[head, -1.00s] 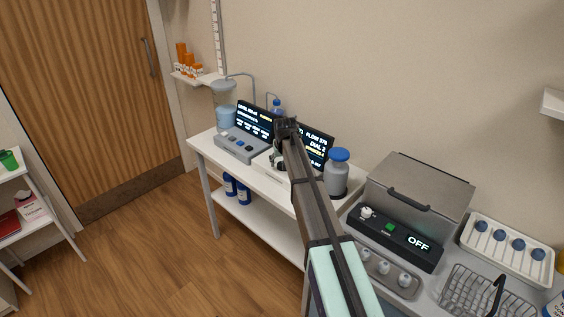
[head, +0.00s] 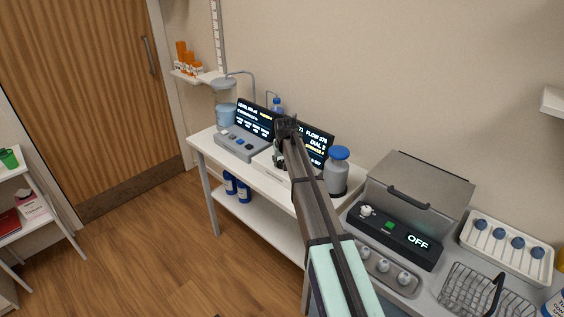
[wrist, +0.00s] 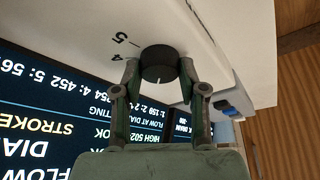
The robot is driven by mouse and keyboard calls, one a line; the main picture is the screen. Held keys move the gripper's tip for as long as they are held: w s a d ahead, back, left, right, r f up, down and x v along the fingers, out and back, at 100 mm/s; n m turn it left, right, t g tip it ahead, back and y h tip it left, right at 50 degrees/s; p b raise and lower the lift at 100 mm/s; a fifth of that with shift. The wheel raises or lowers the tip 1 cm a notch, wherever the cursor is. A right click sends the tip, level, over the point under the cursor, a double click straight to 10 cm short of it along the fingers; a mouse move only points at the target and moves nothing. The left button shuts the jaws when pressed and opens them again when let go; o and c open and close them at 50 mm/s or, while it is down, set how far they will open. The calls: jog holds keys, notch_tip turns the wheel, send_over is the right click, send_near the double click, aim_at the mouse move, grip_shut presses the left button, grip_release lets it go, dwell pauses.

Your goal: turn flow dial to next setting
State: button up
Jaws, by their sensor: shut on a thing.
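The flow dial (wrist: 158,64) is a dark round knob on a white panel in the wrist view, with a pale mark on its face towards the lower side. Printed numbers 4 and 5 show beside it. My gripper (wrist: 159,72) has a finger on each side of the dial and is shut on it. In the head view my gripper (head: 287,126) is at the white dial unit, and my arm hides the dial. The flow screen (head: 317,146) stands behind it; a dark screen with flow and dial text (wrist: 60,125) fills the wrist view's lower left.
A grey console (head: 241,145) with its own screen stands left of my gripper. A grey bottle with a blue cap (head: 337,176) stands close on the right. Further right are a lidded machine reading OFF (head: 420,243), a wire basket (head: 480,296) and a white rack (head: 506,249).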

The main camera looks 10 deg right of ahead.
jog(key=shift+f, duration=0.1)
jog(key=n+y+b, duration=0.1)
jog(key=n, duration=0.3)
jog(key=shift+d, duration=0.15)
jog(key=shift+n+g+y+b, duration=0.55)
jog(key=shift+n+y, duration=0.25)
jog(key=shift+n, duration=1)
jog(key=o, duration=1.1)
jog(key=shift+o, duration=0.2)
jog(key=v, duration=1.2)
